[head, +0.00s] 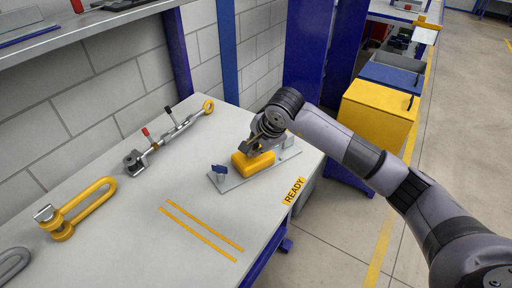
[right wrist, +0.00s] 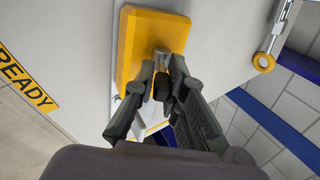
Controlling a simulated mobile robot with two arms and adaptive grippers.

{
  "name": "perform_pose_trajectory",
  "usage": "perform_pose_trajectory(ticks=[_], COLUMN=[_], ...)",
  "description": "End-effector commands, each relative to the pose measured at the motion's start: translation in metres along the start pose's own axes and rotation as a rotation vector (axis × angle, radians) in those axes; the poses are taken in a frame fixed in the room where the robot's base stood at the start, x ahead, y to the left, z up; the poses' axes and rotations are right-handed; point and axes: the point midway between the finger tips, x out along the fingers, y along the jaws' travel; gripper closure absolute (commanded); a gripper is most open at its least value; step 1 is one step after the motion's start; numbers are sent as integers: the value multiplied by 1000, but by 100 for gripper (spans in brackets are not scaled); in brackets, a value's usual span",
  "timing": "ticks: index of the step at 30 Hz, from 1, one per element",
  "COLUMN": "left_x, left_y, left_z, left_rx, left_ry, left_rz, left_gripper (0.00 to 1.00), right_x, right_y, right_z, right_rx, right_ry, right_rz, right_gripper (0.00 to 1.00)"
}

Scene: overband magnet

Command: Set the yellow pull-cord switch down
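The yellow pull-cord switch (head: 252,164) is a box-shaped yellow body over the grey mounting plate (head: 225,184) on the bench. It also shows in the right wrist view (right wrist: 135,45), seen close up. My right gripper (head: 254,147) is just above the switch, fingers pointing down. In the right wrist view my right gripper's fingers (right wrist: 163,72) close from both sides on a small dark grey part standing out from the yellow body. Whether the underside of the switch touches the plate is hidden. My left gripper is not in view.
A blue clamp part (head: 219,170) stands at the plate's left end. A READY label (head: 294,190) marks the bench's right edge. Yellow strips (head: 202,230), a yellow shackle (head: 88,205) and a turnbuckle (head: 172,135) lie on the bench. The bench middle is otherwise clear.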

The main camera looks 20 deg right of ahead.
Motion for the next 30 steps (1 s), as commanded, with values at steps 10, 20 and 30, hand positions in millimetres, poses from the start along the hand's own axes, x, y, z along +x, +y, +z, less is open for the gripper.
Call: perform_pose_trajectory(ticks=[10,20,30], left_x=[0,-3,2], left_y=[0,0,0], left_z=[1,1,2], left_rx=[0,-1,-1], left_ry=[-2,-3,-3], left_rz=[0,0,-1], left_gripper=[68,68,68], right_x=[0,-8,-76], right_y=[0,-2,-2], right_z=[0,0,-1], right_rx=[0,-1,-1], right_ry=[0,1,2], right_rz=[0,-2,-5], right_gripper=[70,70,70])
